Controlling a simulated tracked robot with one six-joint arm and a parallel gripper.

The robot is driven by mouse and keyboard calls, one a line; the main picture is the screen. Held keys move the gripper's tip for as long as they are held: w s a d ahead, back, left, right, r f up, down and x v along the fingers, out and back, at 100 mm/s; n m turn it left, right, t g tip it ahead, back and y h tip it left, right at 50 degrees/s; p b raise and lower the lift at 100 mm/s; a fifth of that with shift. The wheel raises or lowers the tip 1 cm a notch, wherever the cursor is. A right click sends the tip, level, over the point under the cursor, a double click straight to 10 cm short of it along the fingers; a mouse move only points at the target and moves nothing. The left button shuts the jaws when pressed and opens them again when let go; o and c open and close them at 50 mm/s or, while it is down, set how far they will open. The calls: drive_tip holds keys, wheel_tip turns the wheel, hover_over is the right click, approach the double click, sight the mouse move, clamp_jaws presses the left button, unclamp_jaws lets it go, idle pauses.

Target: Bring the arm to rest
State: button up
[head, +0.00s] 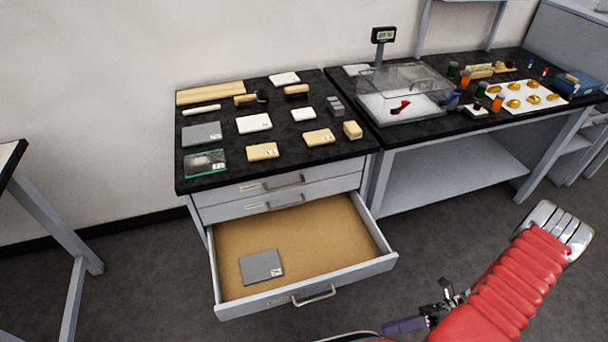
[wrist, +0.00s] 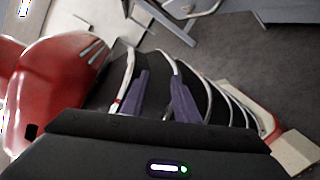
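My gripper (wrist: 160,77) shows two purple fingers standing apart in the wrist view, with a clear gap and nothing between them. In the head view, part of my gripper (head: 405,325) shows at the bottom edge, a purple finger beside dark parts, low in front of the open drawer and apart from it. My red ribbed arm is folded at the lower right of the head view. Part of the arm is cut off by the bottom edge.
An open drawer (head: 375,269) holds a grey slab (head: 261,266). The black worktop (head: 228,172) above carries several slabs and blocks. A second bench (head: 398,135) at right holds a clear box (head: 410,78), jars and gold pieces. Grey floor (head: 150,290) is free left of the drawer.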

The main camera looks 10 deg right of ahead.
drive_tip(key=w+r+n+g+h, duration=0.1)
drive_tip(key=w+r+n+h, duration=0.3)
drive_tip(key=r, duration=0.4)
drive_tip(key=w+a+r+n+g+h, duration=0.1)
drive_tip(key=w+r+n+g+h, duration=0.15)
drive_tip(key=r+n, duration=0.45)
drive_tip(key=w+r+n+h, duration=0.3)
drive_tip(key=w+r+n, duration=0.15)
drive_tip(key=r, duration=0.45)
drive_tip(key=s+a+r+n+t+h, duration=0.1)
drive_tip(key=a+r+n+t+h, duration=0.2)
drive_tip(key=a+r+n, duration=0.5)
drive_tip(key=s+a+r+n+t+h, duration=0.2)
drive_tip(key=a+r+n+t, duration=0.3)
drive_tip(key=r, duration=0.8)
drive_tip(key=a+n+h, duration=0.1)
drive_tip(key=a+n, duration=0.1)
drive_tip(key=n, duration=0.1)
drive_tip(key=shift+s+a+r, duration=0.3)
drive_tip(key=shift+a+r, duration=0.05)
drive_tip(key=shift+a, duration=0.05)
